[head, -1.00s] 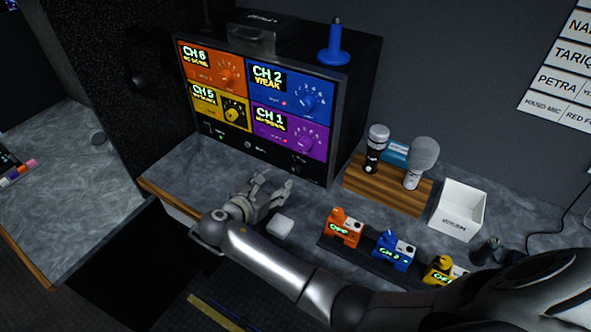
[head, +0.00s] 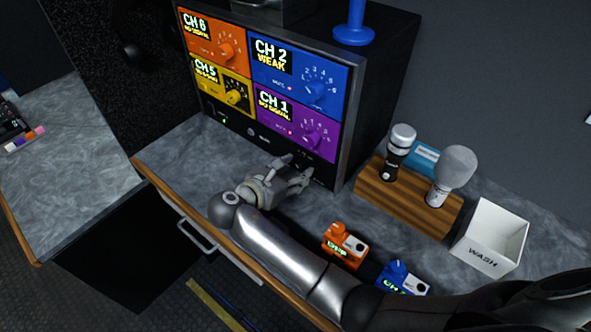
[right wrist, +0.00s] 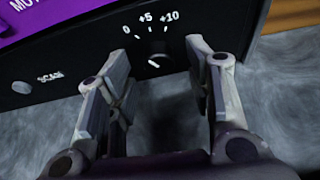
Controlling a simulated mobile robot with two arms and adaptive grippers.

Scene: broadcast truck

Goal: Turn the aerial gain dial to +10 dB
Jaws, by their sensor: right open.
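The aerial gain dial (right wrist: 154,60) is a small black knob low on the receiver's dark front panel, under the printed marks 0, +5 and +10. A small white mark shows on it; I cannot tell which value it points to. My right gripper (head: 300,170) is in front of the panel's lower right part. In the right wrist view its fingers (right wrist: 158,70) are open, one on each side of the dial, with nothing held. Contact is not visible. The receiver (head: 352,120) shows orange, blue, yellow and purple channel panels. My left gripper is not in view.
The grey counter (head: 340,205) lies under my arm. To the right are a wooden stand (head: 420,213) with two microphones and a white WASH box (head: 490,238). Orange (head: 343,245) and blue (head: 402,278) packs sit near the front edge. A blue object (head: 354,25) stands on the receiver.

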